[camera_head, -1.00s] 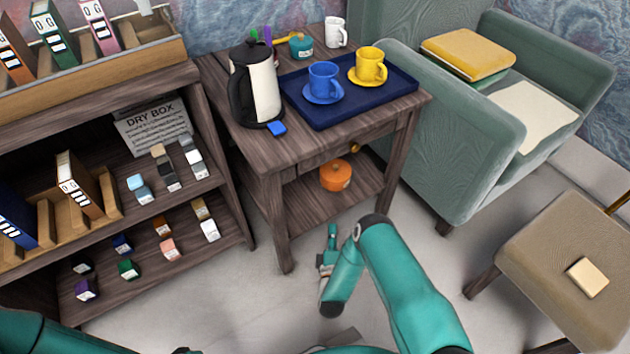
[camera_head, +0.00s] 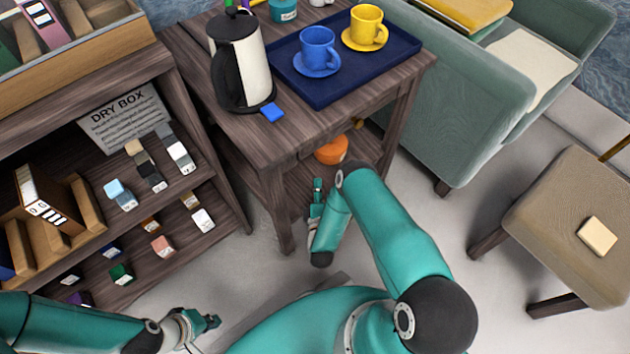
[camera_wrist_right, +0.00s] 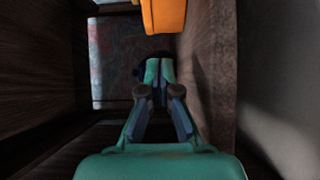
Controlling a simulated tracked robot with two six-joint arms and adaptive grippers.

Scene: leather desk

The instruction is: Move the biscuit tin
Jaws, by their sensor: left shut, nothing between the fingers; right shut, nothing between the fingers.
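An orange round lidded container (camera_head: 331,150), which looks like the biscuit tin, sits on the lower shelf of the wooden side table, partly hidden by the table top and my right arm. Part of its orange side shows at the top of the right wrist view (camera_wrist_right: 163,14). My right gripper (camera_head: 318,187) is at the table's front side, short of the tin; in the right wrist view its fingers (camera_wrist_right: 159,70) are together, empty and apart from the orange surface. My left gripper (camera_head: 212,321) is shut and empty, low in front of the shelf unit.
The side table (camera_head: 285,135) carries a kettle (camera_head: 258,65), a blue tray (camera_head: 395,72) with a blue cup (camera_head: 318,48) and a yellow cup (camera_head: 368,25), and a small blue block (camera_head: 271,112). Its leg (camera_head: 284,225) stands beside my right gripper. A shelf unit (camera_head: 205,160) stands left, a stool (camera_head: 560,220) right.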

